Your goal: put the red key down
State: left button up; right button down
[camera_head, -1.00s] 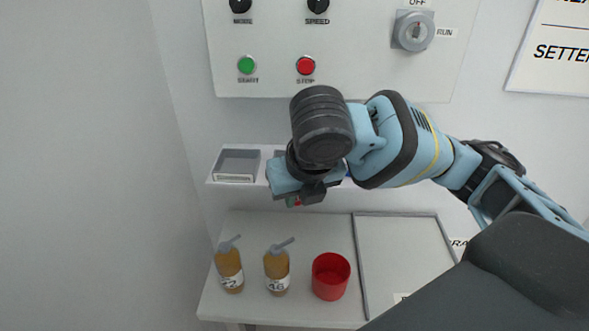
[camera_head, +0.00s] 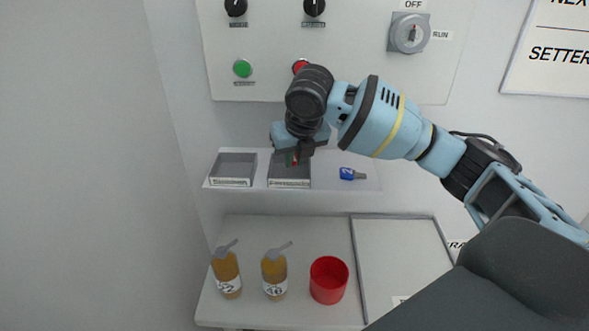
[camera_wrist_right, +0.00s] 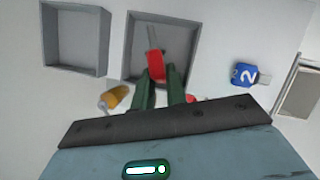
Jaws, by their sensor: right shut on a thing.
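The red key (camera_wrist_right: 155,64) is in my right gripper (camera_wrist_right: 158,80), which is shut on its red head. In the wrist view its grey shaft points away, over the right one of two grey trays (camera_wrist_right: 128,62). In the head view the right gripper (camera_head: 293,158) is just above that tray (camera_head: 290,183) on the shelf, with a bit of red at its tips. I cannot tell whether the key touches the tray floor. My left gripper is not in view.
A blue key (camera_head: 348,174) marked 2 lies on the shelf right of the trays. The left tray (camera_head: 233,169) looks empty. Below stand two amber bottles (camera_head: 227,272) (camera_head: 274,274) and a red cup (camera_head: 328,280). A control panel (camera_head: 350,75) is above.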

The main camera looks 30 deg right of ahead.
jog(key=shift+f, duration=1.75)
jog(key=shift+f, duration=0.1)
jog(key=c, duration=1.7)
grip_release()
jog(key=v, duration=1.2)
